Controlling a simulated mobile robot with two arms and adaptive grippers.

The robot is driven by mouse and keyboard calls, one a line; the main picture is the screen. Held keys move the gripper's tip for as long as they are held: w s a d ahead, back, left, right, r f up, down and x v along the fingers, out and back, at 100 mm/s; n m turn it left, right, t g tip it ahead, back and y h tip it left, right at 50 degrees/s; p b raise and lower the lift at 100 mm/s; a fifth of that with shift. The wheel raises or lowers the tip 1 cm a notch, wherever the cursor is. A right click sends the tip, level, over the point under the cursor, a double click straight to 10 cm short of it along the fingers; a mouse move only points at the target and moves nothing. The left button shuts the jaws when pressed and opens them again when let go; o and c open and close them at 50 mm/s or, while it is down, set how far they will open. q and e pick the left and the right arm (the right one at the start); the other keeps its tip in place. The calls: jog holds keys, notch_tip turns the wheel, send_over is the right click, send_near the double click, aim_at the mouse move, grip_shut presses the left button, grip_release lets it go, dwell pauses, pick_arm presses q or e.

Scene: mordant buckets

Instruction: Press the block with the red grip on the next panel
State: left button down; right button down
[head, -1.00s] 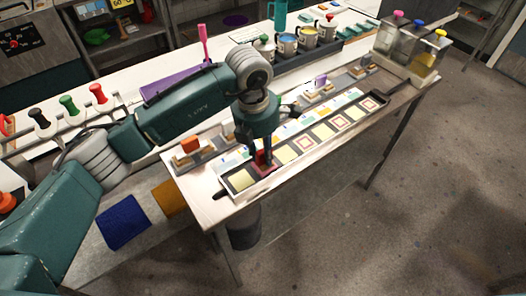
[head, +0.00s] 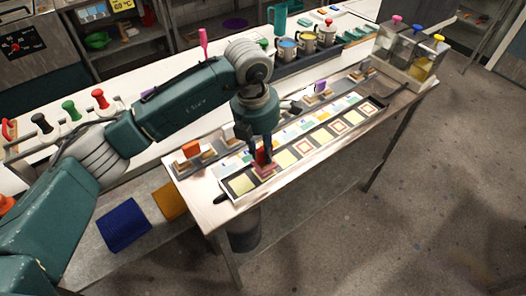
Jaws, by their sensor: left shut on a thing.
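My left gripper (head: 262,147) points down and is shut on the block with the red grip (head: 262,158). The block is over the second panel from the near left end of a long strip of panels (head: 303,147). A pinkish-red edge shows around that panel, under the block. I cannot tell whether the block touches the panel. Some panels farther along have red square outlines, others look plain yellow. My right gripper is not in view.
Blocks with orange (head: 191,149) and purple (head: 320,87) grips stand behind the strip. Clear containers with coloured knobs (head: 420,62) stand at the far right end. Mugs (head: 306,46) stand on the back table. Grey floor (head: 400,200) is open on the right.

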pick_arm(q)
jog(key=shift+r+p, duration=0.65)
jog(key=shift+r, duration=1.45)
